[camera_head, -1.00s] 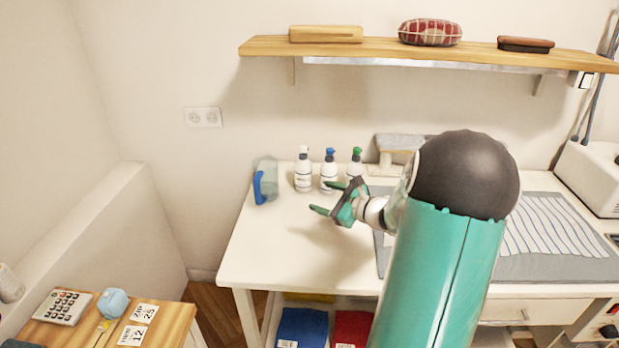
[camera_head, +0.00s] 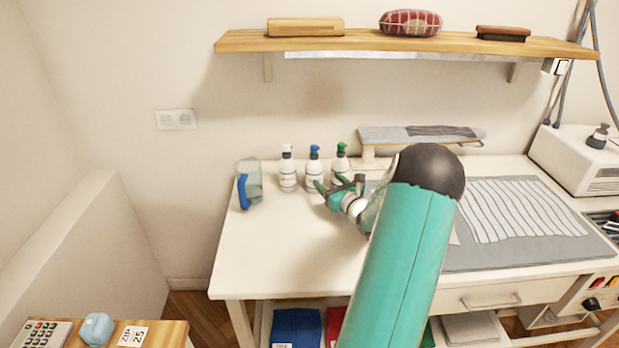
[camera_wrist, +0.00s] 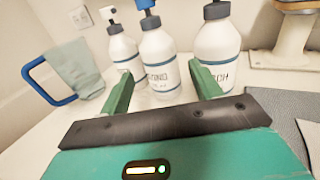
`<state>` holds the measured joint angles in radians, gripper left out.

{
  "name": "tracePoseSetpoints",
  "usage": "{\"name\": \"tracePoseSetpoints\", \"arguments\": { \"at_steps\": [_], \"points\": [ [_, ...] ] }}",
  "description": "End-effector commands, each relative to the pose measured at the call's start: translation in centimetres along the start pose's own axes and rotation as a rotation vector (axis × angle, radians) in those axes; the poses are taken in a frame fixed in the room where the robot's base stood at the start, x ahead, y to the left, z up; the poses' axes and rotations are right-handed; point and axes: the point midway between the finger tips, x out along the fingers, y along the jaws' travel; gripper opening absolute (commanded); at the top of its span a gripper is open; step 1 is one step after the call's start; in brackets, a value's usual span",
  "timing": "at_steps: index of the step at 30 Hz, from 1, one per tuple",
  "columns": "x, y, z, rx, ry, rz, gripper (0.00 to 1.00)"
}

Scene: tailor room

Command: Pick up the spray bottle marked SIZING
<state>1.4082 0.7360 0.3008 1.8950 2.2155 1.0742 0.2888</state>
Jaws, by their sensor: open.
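Three white spray bottles stand upright in a row on the white table. The middle one, with the blue head (camera_head: 314,174), has a partly readable label ending in "ZING" in the wrist view (camera_wrist: 160,66). The left one has a white head (camera_head: 288,174); its label is hard to read. The right one has a green head in the head view (camera_head: 341,164), and its label ends in "RCH" in the wrist view (camera_wrist: 217,58). My gripper (camera_head: 329,185) is open and empty in front of the row. In the wrist view its fingers point at the middle bottle, apart from it.
A grey mat (camera_head: 520,247) covers the table's right part. A wooden shelf (camera_head: 360,43) hangs above. The table's front left is clear.

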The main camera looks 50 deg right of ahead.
Motion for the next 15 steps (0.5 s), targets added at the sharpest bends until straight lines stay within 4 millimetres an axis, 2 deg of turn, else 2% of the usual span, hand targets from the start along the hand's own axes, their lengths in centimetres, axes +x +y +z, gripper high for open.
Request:
{"name": "tracePoseSetpoints", "arguments": {
  "at_steps": [3,11,15],
  "points": [
    [2.3,0.0,0.0,0.0,0.0,0.001,0.64],
    [4.8,0.3,0.0,0.0,0.001,0.004,0.64],
    [7.0,0.6,-0.1,0.0,0.0,0.005,0.64]
  ]
}}
